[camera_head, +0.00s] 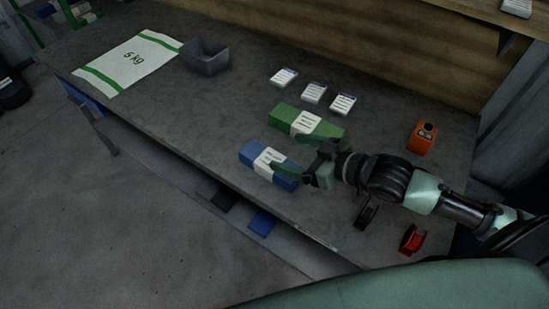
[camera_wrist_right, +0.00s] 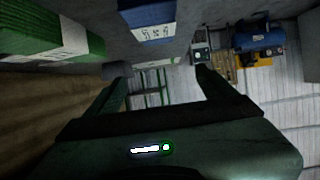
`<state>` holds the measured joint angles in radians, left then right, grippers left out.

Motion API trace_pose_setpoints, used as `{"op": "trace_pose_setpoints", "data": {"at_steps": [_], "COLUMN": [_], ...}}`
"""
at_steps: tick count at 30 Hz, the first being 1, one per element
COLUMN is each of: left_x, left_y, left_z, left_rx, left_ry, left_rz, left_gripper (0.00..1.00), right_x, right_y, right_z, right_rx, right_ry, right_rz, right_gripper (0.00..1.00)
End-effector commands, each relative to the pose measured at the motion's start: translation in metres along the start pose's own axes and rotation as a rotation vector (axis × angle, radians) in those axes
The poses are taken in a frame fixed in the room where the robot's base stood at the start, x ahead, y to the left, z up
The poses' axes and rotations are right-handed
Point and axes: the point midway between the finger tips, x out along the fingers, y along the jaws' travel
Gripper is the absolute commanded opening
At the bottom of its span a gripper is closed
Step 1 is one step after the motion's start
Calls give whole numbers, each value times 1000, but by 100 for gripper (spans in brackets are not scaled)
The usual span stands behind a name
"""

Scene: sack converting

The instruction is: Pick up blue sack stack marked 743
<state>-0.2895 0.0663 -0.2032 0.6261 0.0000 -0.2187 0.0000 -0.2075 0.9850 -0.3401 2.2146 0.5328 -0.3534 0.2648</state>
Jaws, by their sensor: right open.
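A blue sack stack (camera_head: 270,165) with a white paper band lies near the table's front edge. The number on its band is too small to read. It also shows at the top of the right wrist view (camera_wrist_right: 150,16). My right gripper (camera_head: 301,160) is open and empty at the right end of the blue stack, between it and the green stack. One finger overlaps the blue stack's right end in the head view; I cannot tell whether it touches. The wrist view shows the two fingers spread (camera_wrist_right: 163,78). My left gripper is not in view.
A green sack stack (camera_head: 320,129) with a white band lies just behind. Several white label cards (camera_head: 314,93) are beyond it. An orange device (camera_head: 422,138) and a red spool (camera_head: 412,239) lie right.

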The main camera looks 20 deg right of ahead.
Motion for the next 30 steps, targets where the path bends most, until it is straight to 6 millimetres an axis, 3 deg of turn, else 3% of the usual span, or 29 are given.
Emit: {"op": "trace_pose_setpoints", "data": {"at_steps": [4, 8, 19, 25, 30], "left_x": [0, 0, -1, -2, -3], "left_y": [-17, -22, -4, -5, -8], "left_z": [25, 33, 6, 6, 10], "left_rx": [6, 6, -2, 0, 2], "left_ry": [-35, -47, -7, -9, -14], "left_rz": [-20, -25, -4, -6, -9], "left_gripper": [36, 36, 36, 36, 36], "right_x": [13, 22, 57, 88, 97], "right_y": [0, 0, 1, 1, 0], "right_z": [33, 55, 53, 53, 54], "right_rx": [5, 3, 1, 1, -1], "right_ry": [-4, -3, 1, 0, -2], "right_rz": [2, 2, 3, 2, 1], "right_gripper": [85, 85, 85, 85, 85]}}
